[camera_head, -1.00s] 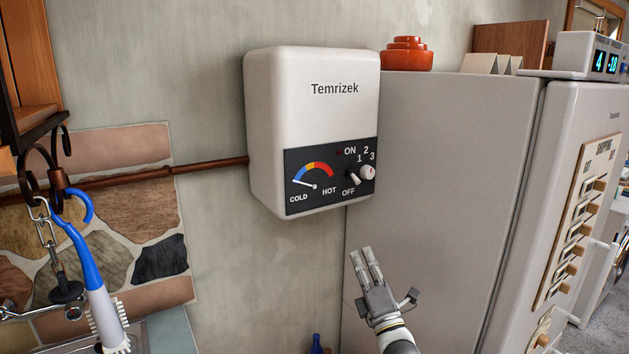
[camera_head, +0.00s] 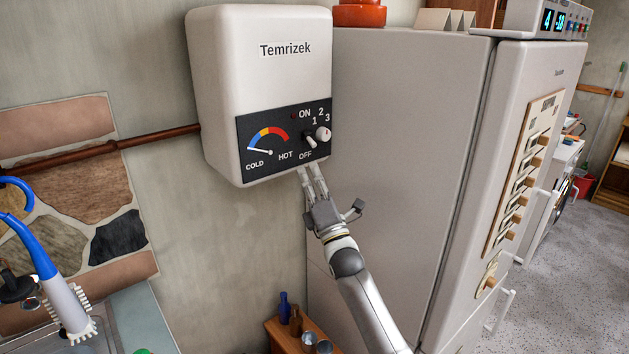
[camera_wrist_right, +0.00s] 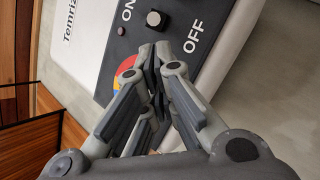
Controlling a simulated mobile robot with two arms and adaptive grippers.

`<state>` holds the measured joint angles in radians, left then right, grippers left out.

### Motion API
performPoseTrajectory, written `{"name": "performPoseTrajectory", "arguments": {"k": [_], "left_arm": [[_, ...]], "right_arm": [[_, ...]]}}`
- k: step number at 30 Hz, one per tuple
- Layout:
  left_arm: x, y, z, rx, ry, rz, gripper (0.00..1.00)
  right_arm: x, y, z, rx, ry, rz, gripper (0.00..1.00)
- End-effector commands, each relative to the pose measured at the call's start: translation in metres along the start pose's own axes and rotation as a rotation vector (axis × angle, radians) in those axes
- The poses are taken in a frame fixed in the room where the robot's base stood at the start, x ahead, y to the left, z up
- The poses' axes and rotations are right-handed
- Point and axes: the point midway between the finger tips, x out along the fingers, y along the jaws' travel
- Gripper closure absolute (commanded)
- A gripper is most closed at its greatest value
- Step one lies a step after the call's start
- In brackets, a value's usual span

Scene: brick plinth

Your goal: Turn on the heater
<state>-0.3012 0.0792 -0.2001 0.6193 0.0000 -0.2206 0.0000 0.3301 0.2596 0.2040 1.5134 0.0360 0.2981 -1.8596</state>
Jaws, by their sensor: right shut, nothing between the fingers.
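The heater (camera_head: 262,85) is a white box labelled Temrizek, fixed to the wall left of the fridge. My left gripper is not in view.
The fridge (camera_head: 400,130) stands close on the right of the heater. A copper pipe (camera_head: 100,150) runs to the heater's left side. A blue-handled brush (camera_head: 45,270) hangs at lower left. A small wooden shelf (camera_head: 290,335) with bottles is below.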

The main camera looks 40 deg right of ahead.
Motion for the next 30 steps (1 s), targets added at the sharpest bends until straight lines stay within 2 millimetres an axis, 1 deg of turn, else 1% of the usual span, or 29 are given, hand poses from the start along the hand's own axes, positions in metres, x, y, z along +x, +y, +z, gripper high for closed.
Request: {"name": "performPoseTrajectory", "arguments": {"k": [1,3,6,10,14,30], "left_arm": [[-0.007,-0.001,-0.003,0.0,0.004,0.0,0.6],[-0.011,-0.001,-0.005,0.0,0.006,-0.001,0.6],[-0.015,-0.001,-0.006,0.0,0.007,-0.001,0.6],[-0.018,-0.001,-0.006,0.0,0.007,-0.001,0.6],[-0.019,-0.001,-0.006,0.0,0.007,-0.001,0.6],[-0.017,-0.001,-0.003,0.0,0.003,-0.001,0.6]], "right_arm": [[0.012,0.003,0.001,0.001,0.0,0.0,1.0],[0.022,0.002,0.001,0.001,0.0,-0.001,1.0],[0.033,0.001,0.001,0.0,0.001,-0.001,1.0],[0.042,0.0,0.0,0.0,0.001,-0.001,1.0],[0.045,0.0,0.0,0.001,0.001,-0.001,1.0],[0.044,0.001,0.001,0.001,0.0,0.0,1.0]]}}
